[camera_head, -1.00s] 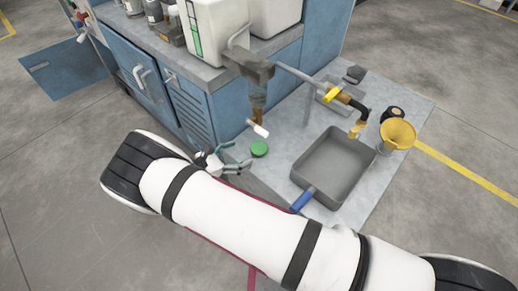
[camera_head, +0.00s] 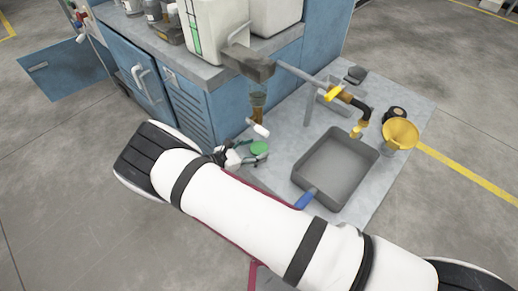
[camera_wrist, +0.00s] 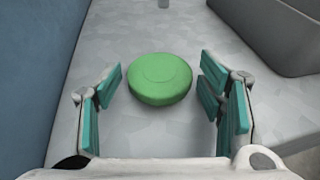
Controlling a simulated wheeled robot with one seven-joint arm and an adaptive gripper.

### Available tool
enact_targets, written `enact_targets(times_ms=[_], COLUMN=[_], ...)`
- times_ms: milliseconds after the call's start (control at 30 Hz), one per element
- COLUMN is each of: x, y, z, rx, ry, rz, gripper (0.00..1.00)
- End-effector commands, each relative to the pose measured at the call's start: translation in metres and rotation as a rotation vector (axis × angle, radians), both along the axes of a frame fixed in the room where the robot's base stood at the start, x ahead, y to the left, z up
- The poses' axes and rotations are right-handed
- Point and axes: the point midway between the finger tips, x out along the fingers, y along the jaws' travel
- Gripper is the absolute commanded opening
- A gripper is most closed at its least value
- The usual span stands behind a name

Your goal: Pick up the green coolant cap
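The green coolant cap (camera_wrist: 160,78) is a round, flat-topped disc lying on the grey metal surface. In the wrist view it sits between and slightly beyond the fingertips of my gripper (camera_wrist: 160,85), with a gap on each side. My gripper is open, its teal finger pads apart and empty. In the head view the green cap (camera_head: 259,148) lies beside the blue cabinet, and my gripper (camera_head: 252,156) is right at its near side. Part of the gripper is hidden behind my arm there.
The blue cabinet (camera_head: 188,110) is close on the left. A yellow funnel (camera_head: 400,134) stands farther right.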

Motion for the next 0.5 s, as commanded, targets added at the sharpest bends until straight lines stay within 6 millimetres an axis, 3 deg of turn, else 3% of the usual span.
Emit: enact_targets(times_ms=[33,133,500], x=[0.0,0.0,0.0001], y=[0.0001,0.0002,0.0003], z=[0.0,0.0001,0.0049], rx=[0.0,0.0,0.0], ry=[0.0,0.0,-0.001], rz=[0.0,0.0,0.0], gripper=[0.44,0.21,0.21])
